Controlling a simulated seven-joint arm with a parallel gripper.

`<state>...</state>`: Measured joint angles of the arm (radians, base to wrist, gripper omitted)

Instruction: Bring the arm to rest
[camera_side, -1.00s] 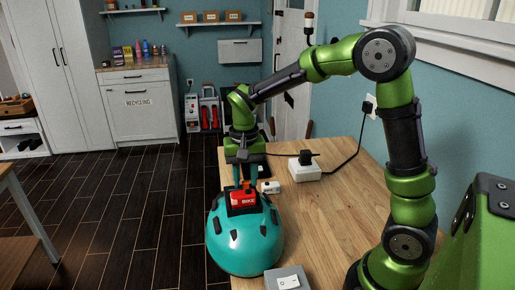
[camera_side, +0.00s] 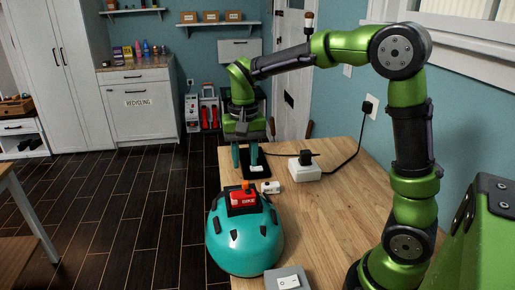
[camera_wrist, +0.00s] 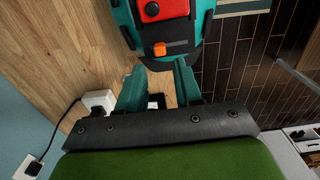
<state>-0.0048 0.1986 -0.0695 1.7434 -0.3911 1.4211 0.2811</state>
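My gripper (camera_side: 245,158) hangs above the far part of the wooden table, its two teal fingers apart with nothing between them. In the wrist view the open fingers (camera_wrist: 160,92) also show empty, with the helmet beyond their tips. The teal helmet (camera_side: 243,245) sits on the near left part of the table. The red box shows at the top of the wrist view (camera_wrist: 165,10).
A white power block (camera_side: 304,171) with a black plug stands right of my gripper, its cord running to the wall outlet. A small white item (camera_side: 270,187), a black pad (camera_side: 258,172) and a grey switch box (camera_side: 287,279) are on the table (camera_side: 325,225). The table's right middle is clear.

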